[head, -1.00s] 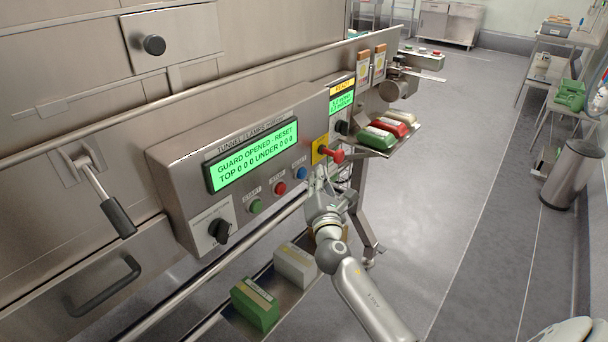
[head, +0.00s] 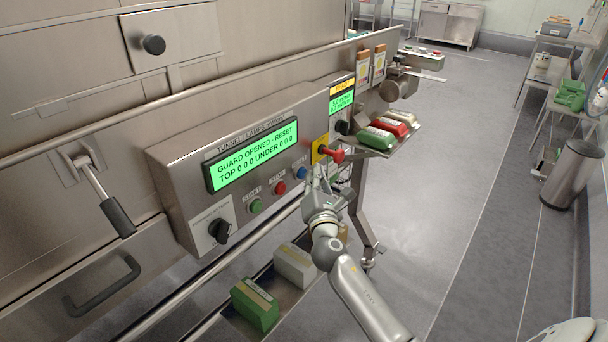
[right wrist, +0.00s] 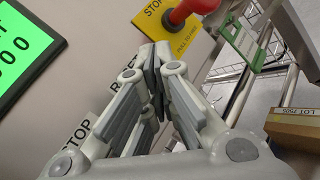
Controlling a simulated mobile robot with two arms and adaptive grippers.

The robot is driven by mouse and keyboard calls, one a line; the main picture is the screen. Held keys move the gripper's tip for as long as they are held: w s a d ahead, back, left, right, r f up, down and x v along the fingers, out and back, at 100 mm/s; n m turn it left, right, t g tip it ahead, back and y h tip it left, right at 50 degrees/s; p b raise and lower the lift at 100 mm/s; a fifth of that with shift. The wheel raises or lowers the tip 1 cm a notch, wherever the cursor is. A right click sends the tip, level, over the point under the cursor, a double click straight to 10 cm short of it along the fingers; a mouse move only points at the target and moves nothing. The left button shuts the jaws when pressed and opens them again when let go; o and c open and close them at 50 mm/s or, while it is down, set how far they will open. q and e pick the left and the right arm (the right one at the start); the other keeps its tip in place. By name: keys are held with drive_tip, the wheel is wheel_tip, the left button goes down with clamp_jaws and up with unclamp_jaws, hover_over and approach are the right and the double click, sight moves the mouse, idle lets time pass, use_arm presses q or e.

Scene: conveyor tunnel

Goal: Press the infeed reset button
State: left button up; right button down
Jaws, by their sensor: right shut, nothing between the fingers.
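The tunnel lamps control panel (head: 172,185) carries a green-lit screen (head: 255,155) reading "GUARD OPENED - RESET". Below it sit a green start button (head: 256,206), a red stop button (head: 280,188) and a blue button (head: 301,173). My right gripper (head: 316,178) is shut and empty, its tips just right of the blue button and below the red emergency stop knob (head: 337,155). In the right wrist view the shut fingers (right wrist: 157,58) point at the panel face and hide the blue button; a label starting with "R" shows beside them. My left gripper is not in view.
The emergency stop knob, also in the right wrist view (right wrist: 190,8), juts out close above my fingers. A shelf (head: 398,148) with coloured packs sticks out to the right. Cartons (head: 256,304) lie on a lower rail. Open floor (head: 450,230) lies to the right.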

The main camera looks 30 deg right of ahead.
drive_tip(key=shift+w+a, duration=0.2)
drive_tip(key=shift+w, duration=0.3)
idle(0.4)
drive_tip(key=shift+s, duration=0.1)
drive_tip(key=shift+s+d, duration=0.35)
drive_tip(key=shift+s, duration=0.45)
drive_tip(key=shift+s+d+p, duration=0.2)
drive_tip(key=shift+s+d, duration=0.15)
drive_tip(key=shift+s, duration=0.45)
drive_tip(key=shift+s+d+p, duration=0.2)
drive_tip(key=shift+s+d, duration=0.1)
drive_tip(key=shift+s, duration=0.45)
drive_tip(key=shift+s+d+p, duration=0.2)
drive_tip(key=shift+s+d, duration=0.15)
drive_tip(key=shift+s, duration=0.45)
